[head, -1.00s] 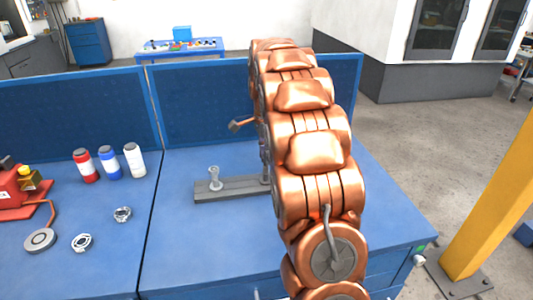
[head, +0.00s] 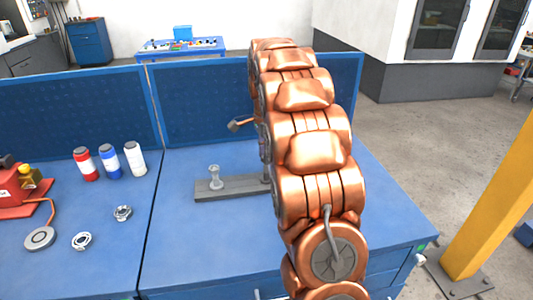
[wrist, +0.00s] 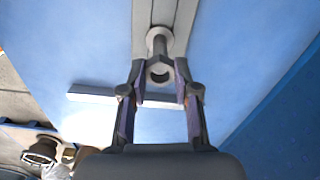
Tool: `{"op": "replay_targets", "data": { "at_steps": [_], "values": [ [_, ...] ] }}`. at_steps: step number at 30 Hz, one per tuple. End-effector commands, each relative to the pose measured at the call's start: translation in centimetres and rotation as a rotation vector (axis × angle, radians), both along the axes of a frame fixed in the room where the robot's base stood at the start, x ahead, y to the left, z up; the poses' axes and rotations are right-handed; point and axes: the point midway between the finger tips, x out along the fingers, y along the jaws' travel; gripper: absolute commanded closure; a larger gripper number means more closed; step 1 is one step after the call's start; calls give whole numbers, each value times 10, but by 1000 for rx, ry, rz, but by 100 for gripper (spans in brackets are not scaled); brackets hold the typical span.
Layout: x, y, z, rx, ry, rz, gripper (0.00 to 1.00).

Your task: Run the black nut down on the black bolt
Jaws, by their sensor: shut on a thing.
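My gripper (wrist: 160,78) shows in the wrist view with its two fingers on either side of a dark grey ring-shaped nut (wrist: 160,65), shut on it. A round hole shows in the nut. Beyond it is a grey bolt-like shaft with a pale round flange (wrist: 158,33), in line with the nut. I cannot tell whether the nut is threaded on it. In the head view my arm hides the gripper, the nut and any black bolt. A light grey bolt (head: 214,177) stands upright on the grey plate (head: 235,187), left of my arm.
The plate lies on the blue bench (head: 190,240). Red (head: 86,166), blue (head: 110,164) and white (head: 135,161) bottles stand to the left. Two metal rings (head: 122,213) (head: 82,241) and a round grey disc (head: 40,239) lie nearby. A blue panel (head: 200,105) closes the back.

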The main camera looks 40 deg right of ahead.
Motion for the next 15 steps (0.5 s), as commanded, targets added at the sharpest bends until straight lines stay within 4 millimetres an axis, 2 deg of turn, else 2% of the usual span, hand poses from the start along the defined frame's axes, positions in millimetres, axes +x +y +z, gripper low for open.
{"op": "replay_targets", "data": {
  "at_steps": [15],
  "values": [
    [0,0,-4,0,0,0,100]
  ]
}}
